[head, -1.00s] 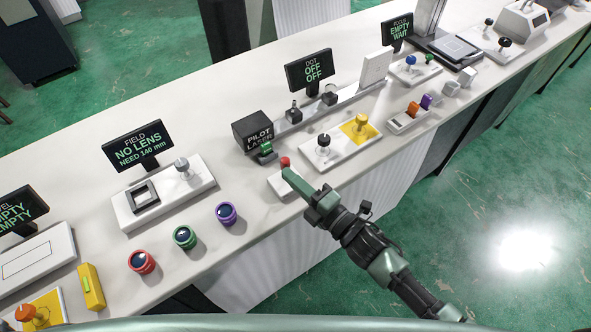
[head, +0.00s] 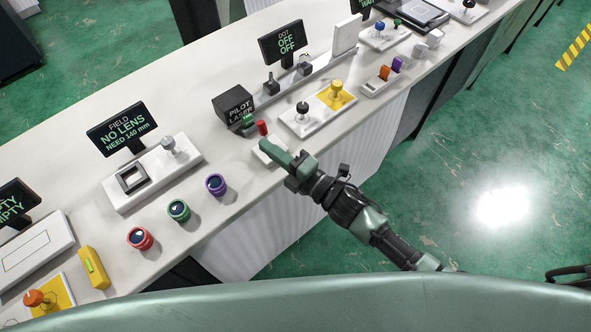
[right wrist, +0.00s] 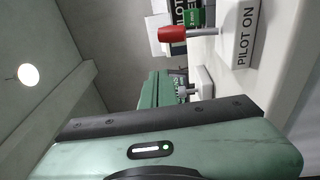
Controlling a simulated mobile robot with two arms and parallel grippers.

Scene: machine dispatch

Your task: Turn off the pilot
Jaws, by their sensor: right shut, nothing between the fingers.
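The pilot switch is a white box (head: 264,158) on the bench with a red-tipped lever (head: 262,127). In the right wrist view its label (right wrist: 243,45) reads "PILOT ON", and the red lever tip (right wrist: 172,34) sticks out to the left on a metal stem. The black pilot laser box (head: 234,102) stands just behind it. My right gripper (head: 268,148) is shut and empty, over the white box and just in front of the lever. My left gripper is not in view.
Purple (head: 215,184), green (head: 178,210) and red (head: 140,238) lenses stand to the left. The bench between the lenses and the switch is clear.

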